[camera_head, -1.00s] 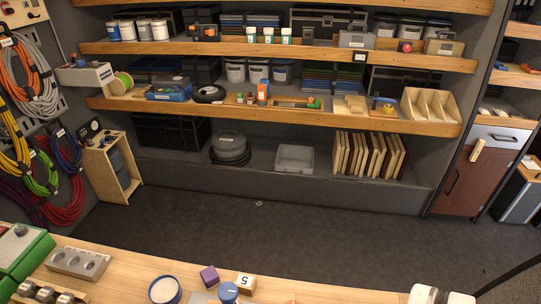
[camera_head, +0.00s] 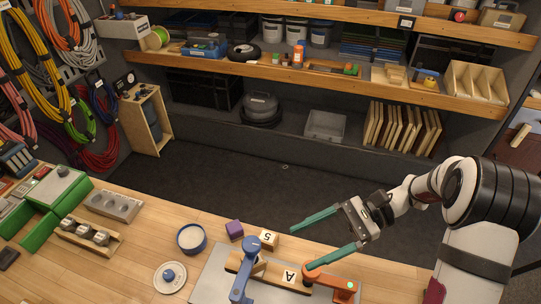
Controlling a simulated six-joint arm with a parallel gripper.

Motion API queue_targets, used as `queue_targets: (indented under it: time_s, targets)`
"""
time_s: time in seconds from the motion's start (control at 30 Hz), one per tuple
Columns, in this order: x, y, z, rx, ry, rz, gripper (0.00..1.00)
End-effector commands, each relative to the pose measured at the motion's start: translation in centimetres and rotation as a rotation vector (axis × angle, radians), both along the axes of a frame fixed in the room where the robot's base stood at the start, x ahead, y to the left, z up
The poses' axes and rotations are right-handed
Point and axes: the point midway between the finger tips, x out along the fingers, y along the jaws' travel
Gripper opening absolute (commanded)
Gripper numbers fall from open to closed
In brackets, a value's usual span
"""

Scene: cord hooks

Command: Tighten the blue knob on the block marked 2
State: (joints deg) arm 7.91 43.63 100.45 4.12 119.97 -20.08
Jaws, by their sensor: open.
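My gripper (camera_head: 299,247) is open and empty, its two long teal fingers spread and pointing left above the right part of the bench. A blue round knob (camera_head: 250,243) tops a blue arm on a grey plate (camera_head: 208,272), left of the fingertips. A wooden block (camera_head: 268,239) beside it reads 5 from here. Another wooden block (camera_head: 290,276) reads A and lies just left of an orange arm (camera_head: 332,281), near my lower finger. I see no block that clearly reads 2. The near end of the plate is cut off by the frame.
Green boxes (camera_head: 55,195) and a wooden rack (camera_head: 88,234) stand farther left. Bare bench lies between.

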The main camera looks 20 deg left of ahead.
Motion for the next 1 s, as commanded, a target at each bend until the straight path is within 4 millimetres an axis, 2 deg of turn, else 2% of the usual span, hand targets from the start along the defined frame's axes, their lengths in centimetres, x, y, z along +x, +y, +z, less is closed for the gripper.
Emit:
queue_targets:
  time_s: [0.03, 0.1, 0.2, 0.3, 0.43, 0.8, 1.0]
  targets:
    - [1.4, 0.3, -2.0, 0.063, 0.075, -0.046, 0.81]
    - [3.1, 0.5, -4.0, 0.142, 0.150, -0.106, 0.81]
    - [4.3, 0.7, -5.9, 0.209, 0.211, -0.162, 0.81]
    - [4.6, 1.1, -6.6, 0.234, 0.233, -0.181, 0.81]
    - [3.6, 3.2, -6.5, 0.234, 0.234, -0.179, 0.81]
    - [-0.5, 11.8, -6.5, 0.231, 0.235, -0.176, 0.81]
    - [-1.8, 14.4, -6.5, 0.230, 0.233, -0.178, 0.81]
